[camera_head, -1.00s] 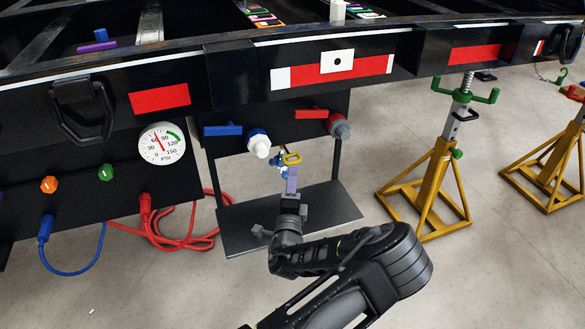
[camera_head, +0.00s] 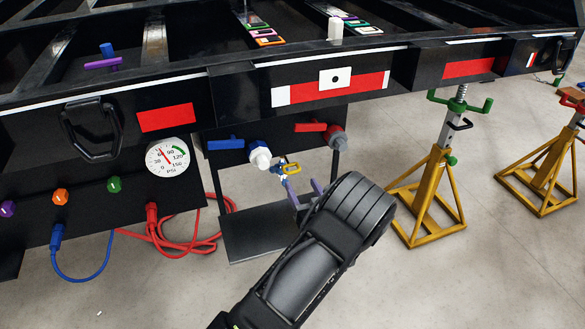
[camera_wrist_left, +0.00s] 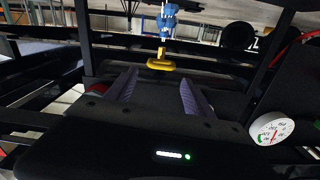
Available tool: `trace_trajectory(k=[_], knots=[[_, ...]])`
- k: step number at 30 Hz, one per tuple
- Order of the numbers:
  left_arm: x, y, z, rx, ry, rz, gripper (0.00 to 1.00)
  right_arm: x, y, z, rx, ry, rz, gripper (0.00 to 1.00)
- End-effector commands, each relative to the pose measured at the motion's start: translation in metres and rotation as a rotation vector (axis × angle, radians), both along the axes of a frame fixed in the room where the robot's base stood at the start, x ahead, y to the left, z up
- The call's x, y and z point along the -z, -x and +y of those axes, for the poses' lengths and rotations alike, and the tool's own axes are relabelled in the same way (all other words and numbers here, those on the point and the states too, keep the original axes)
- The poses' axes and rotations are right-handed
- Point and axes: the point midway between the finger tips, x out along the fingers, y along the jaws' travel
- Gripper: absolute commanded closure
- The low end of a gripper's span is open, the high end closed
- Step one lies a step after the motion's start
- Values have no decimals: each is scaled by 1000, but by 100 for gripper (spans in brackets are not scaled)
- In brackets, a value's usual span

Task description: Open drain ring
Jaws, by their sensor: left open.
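The yellow drain ring (camera_head: 291,169) hangs from a small blue fitting (camera_head: 281,167) under the trailer frame. In the left wrist view the ring (camera_wrist_left: 160,64) shows at the top centre, just below the blue fitting (camera_wrist_left: 168,20). My left gripper (camera_head: 304,188) is open, its two purple fingers just below the ring in the head view. In the left wrist view my left gripper (camera_wrist_left: 158,82) has its fingers apart, with the ring ahead between their tips in the picture. Nothing is held; no contact is visible. My right gripper is not in view.
A blue-handled valve (camera_head: 226,145) and a red-handled valve (camera_head: 312,127) sit above the ring. A dark shelf (camera_head: 245,240) hangs below. A pressure gauge (camera_head: 167,158) and red hose (camera_head: 185,244) are left. A yellow jack stand (camera_head: 430,205) stands right.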

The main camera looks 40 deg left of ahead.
Motion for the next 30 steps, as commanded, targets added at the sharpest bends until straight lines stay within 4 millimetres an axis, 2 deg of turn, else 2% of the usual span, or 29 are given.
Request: trace_trajectory(k=[4, 17, 30], knots=[[2, 2, 3, -11, 64, -87, 39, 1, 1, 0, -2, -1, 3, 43], [2, -1, 9, -11, 63, -91, 39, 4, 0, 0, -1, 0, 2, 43], [3, -36, 59, -10, 61, -89, 39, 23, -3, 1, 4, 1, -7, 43]])
